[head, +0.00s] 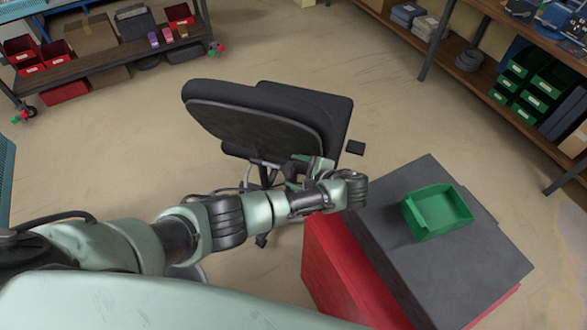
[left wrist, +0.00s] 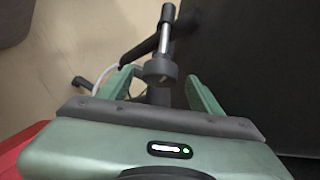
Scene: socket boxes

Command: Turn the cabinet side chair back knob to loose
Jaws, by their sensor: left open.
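A black office chair stands on the floor left of the cabinet, its backrest (head: 235,115) turned partly toward me. In the left wrist view a dark round knob (left wrist: 160,70) sits at the end of a bright metal shaft. I cannot make out the knob in the head view, where my arm and gripper cover that area. My left gripper (head: 307,168) is beside the lower part of the backrest. In the left wrist view its green fingers (left wrist: 159,76) are open, one on each side of the knob, with gaps visible. My right gripper is not in view.
A red cabinet (head: 335,265) with a grey top stands close right of the chair, under my left wrist. A green bin (head: 437,211) sits on its top. Shelves (head: 500,22) stand at the right, and a cart (head: 110,60) at the back left. Open floor lies between.

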